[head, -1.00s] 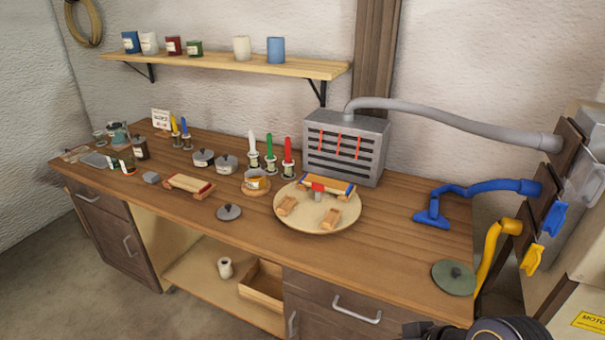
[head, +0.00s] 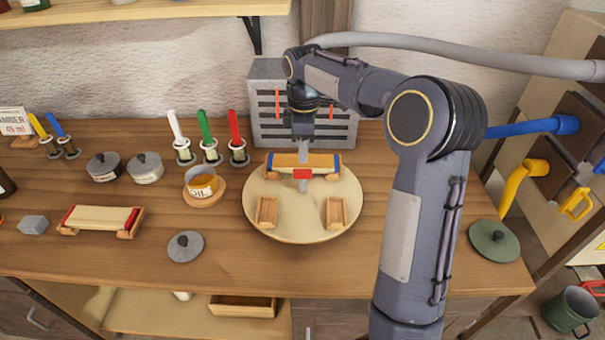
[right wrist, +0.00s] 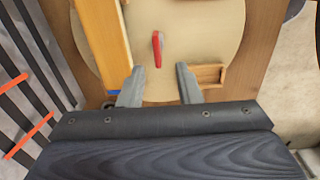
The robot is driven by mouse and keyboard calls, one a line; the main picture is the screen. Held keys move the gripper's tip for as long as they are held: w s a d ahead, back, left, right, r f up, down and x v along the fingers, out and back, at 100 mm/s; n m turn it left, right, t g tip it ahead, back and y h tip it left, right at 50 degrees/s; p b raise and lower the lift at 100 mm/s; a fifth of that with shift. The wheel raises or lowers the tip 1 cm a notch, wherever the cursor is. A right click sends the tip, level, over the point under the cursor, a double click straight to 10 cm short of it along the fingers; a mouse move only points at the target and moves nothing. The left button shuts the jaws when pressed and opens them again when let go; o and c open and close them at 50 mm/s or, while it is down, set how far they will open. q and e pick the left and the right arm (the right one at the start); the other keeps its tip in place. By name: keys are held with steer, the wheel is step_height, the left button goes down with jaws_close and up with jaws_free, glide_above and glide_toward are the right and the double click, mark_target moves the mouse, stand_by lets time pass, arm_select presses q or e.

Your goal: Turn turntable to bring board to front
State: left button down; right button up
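The round pale turntable (head: 300,225) sits on the bench in front of a grey slotted box. A wooden board with blue ends (head: 280,161) lies across its rear part, on the box side. A red piece (head: 302,174) stands near the turntable's middle; it shows as a small red lever in the right wrist view (right wrist: 158,48). Two small wooden blocks (head: 267,210) (head: 335,212) are on the front part. My right gripper (head: 303,158) hangs over the rear of the turntable by the board. Its fingers are apart and empty in the wrist view (right wrist: 158,86). My left gripper is out of view.
The grey slotted box (head: 265,110) stands close behind the turntable. A green lid (head: 494,241) lies at the right. Bare bench lies before the turntable.

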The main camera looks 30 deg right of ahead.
mark_target(302, 169)
steer(key=shift+w+f, duration=0.15)
steer(key=shift+f, duration=1.85)
steer(key=shift+w+f, duration=0.1)
steer(key=shift+f, duration=1.85)
jaws_close()
